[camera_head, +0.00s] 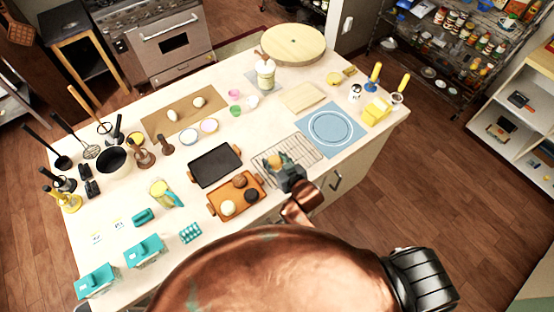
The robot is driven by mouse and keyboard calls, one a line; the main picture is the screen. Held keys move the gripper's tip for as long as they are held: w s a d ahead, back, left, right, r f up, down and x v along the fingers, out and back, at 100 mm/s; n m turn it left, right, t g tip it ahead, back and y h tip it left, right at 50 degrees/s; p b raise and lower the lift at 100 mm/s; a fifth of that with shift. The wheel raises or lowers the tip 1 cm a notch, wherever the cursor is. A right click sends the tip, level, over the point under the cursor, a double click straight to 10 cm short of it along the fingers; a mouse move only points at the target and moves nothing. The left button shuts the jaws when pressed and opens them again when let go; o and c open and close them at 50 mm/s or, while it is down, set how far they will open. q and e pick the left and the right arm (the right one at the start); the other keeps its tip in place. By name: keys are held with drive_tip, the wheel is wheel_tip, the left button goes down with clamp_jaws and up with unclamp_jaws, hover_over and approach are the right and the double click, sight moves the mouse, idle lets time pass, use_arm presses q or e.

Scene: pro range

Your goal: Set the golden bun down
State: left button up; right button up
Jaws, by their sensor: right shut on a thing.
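My right gripper (279,167) is shut on the golden bun (274,159), at the left part of the wire rack (300,147). The bun's lower side is hidden by the fingers, and I cannot tell whether it touches the rack. My left gripper is not in view.
A black tray (215,165) lies behind the orange tray. Teal boxes (145,250) stand at the front left. Utensils crowd the left end. The counter's front edge runs below the rack.

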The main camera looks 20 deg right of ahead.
sight(276, 157)
drive_tip(key=w+f, duration=0.1)
drive_tip(key=w+d+f, duration=0.1)
drive_tip(key=f, duration=0.1)
drive_tip(key=w+f, duration=0.2)
drive_tip(key=shift+d, duration=0.25)
drive_tip(key=shift+w+f, duration=0.15)
drive_tip(key=f, duration=0.3)
drive_tip(key=shift+w+d+p, duration=0.15)
drive_tip(key=shift+w+p, duration=0.05)
drive_tip(key=shift+p, duration=0.15)
drive_tip(key=shift+f, duration=0.35)
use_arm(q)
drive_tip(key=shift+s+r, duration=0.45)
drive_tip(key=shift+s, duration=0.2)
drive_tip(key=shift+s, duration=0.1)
use_arm(e)
drive_tip(key=shift+f, duration=0.1)
drive_tip(key=o, duration=1.2)
drive_tip(key=shift+c, duration=0.2)
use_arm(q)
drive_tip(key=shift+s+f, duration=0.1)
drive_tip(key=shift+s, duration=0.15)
